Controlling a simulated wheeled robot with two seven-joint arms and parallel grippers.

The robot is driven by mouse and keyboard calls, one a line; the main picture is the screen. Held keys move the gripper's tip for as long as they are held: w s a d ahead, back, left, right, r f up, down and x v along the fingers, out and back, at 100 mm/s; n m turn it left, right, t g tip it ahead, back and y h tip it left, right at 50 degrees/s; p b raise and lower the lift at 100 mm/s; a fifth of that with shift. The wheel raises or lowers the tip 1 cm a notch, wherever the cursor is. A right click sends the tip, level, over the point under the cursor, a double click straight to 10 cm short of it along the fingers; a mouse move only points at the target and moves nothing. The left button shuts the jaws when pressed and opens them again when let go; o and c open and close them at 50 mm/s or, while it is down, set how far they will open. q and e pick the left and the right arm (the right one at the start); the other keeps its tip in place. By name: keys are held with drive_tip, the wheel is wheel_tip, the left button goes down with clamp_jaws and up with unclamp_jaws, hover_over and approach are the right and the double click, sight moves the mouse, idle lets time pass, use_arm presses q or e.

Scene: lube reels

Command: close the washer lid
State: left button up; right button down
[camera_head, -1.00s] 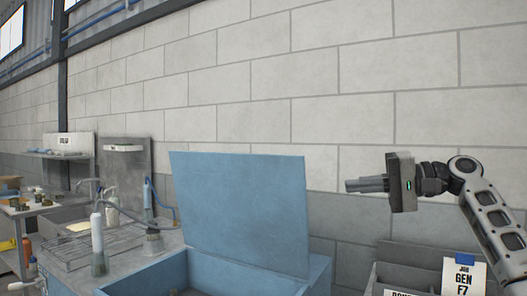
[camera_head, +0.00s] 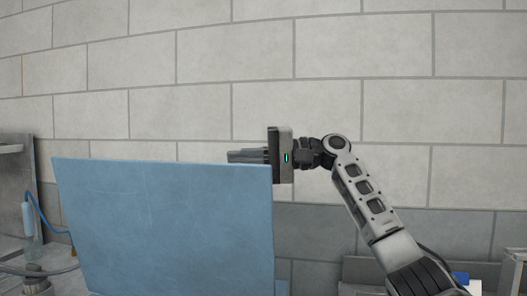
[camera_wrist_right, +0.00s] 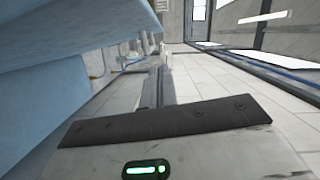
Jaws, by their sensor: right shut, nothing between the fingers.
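The washer lid (camera_head: 160,225) is a flat blue panel standing up and open in the head view. It also fills the upper left of the right wrist view (camera_wrist_right: 50,110). My right gripper (camera_head: 230,156) is shut and empty at the lid's upper right edge. Its fingers point left along the top edge, and the lid seems to cover their lower side, so the gripper looks to be behind the lid. I cannot tell whether they touch. The washer's basin is out of the head view. My left gripper is not in view.
A grey block wall (camera_head: 400,90) stands behind the lid. A brush (camera_head: 37,284) and a blue hose (camera_head: 45,215) are at the left. A bin with a blue-and-white label (camera_head: 467,281) is at the lower right, near my arm.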

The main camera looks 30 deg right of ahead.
drive_tip(key=shift+s+a+f, duration=0.15)
drive_tip(key=shift+s+a, duration=0.1)
drive_tip(key=shift+a, duration=0.5)
drive_tip(key=shift+s+a+f, duration=0.1)
drive_tip(key=shift+s+a, duration=0.15)
drive_tip(key=shift+a, duration=0.55)
drive_tip(key=shift+s+a+f, duration=0.15)
drive_tip(key=shift+s+a, duration=0.1)
drive_tip(key=shift+a, duration=0.5)
